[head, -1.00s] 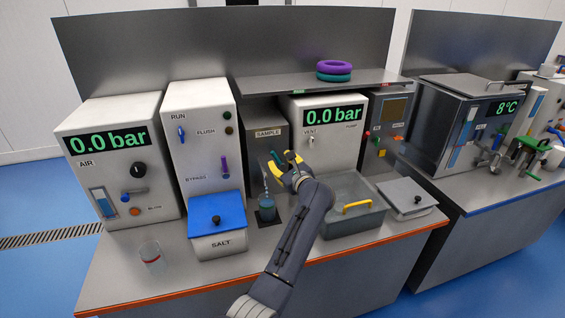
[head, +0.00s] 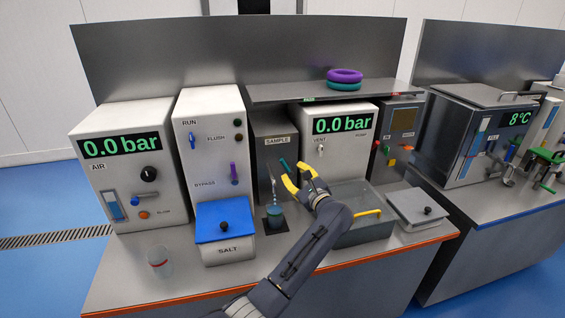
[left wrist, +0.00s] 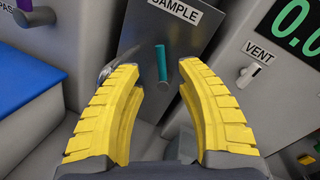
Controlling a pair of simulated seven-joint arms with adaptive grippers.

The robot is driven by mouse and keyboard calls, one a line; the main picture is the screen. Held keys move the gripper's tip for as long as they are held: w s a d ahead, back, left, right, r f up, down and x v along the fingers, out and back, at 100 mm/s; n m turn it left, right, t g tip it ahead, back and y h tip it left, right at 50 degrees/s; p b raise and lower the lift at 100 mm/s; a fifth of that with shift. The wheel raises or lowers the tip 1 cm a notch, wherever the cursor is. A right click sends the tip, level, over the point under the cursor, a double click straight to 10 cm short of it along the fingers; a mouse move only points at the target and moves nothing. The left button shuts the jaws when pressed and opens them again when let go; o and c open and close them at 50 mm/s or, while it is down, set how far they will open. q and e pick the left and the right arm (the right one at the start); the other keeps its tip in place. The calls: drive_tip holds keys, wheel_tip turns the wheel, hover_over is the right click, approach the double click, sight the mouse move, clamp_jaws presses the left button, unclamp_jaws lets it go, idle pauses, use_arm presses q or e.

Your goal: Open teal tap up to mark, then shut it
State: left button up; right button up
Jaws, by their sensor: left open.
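The teal tap handle (head: 284,164) is on the grey SAMPLE box, above a bright metal spout (head: 272,186). It also shows in the left wrist view (left wrist: 161,62), standing nearly upright in the picture. A small cup (head: 275,217) with dark teal content stands below the spout. Its mark is too small to read, and I cannot tell whether liquid is flowing. My left gripper (head: 294,174) is open in front of the tap. In the left wrist view the handle lies beyond and between its yellow fingertips (left wrist: 160,76), with no visible contact. My right gripper is not in view.
A blue-lidded SALT box (head: 225,222) is left of the cup. A grey basin (head: 360,232) with a yellow handle is right, beneath my arm. The VENT lever (left wrist: 250,73) is close to the right finger. A clear beaker (head: 159,260) stands at the front left.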

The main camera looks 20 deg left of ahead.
sight(283, 162)
use_arm(q)
drive_tip(key=x, duration=0.9)
drive_tip(key=shift+w+a+f, duration=0.1)
drive_tip(key=shift+w, duration=0.05)
drive_tip(key=shift+c, duration=0.4)
clamp_jaws()
